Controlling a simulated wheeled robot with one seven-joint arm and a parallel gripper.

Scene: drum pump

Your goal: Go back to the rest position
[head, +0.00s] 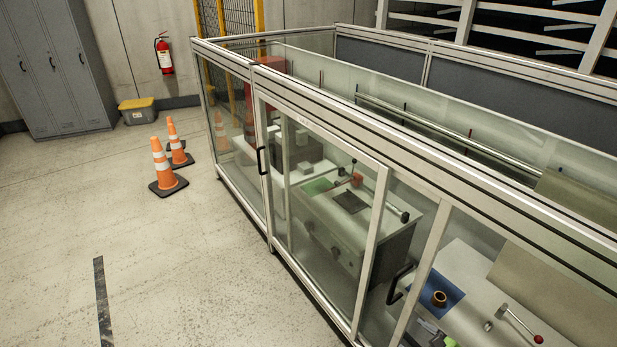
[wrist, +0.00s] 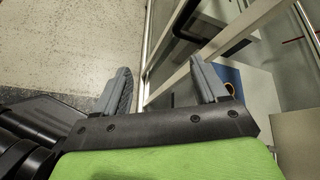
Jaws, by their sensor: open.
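My gripper (wrist: 160,88) is in the wrist view, with its two grey fingers spread apart and nothing between them. Between the fingers I see the concrete floor and the metal frame of a glass-walled enclosure (wrist: 147,45). The head view does not show my gripper. In the head view the enclosure (head: 320,95) fills the right side, with sliding glass doors and black handles. Inside stand a cabinet-like bench (head: 335,245) and a white surface with a blue mat (head: 455,291), a brown ring-shaped part (head: 439,299) and a lever with a red knob (head: 538,339).
Two orange cones (head: 163,172) stand on the floor left of the enclosure. Grey lockers (head: 58,70), a yellow-lidded bin (head: 137,110) and a fire extinguisher (head: 164,55) are at the back wall.

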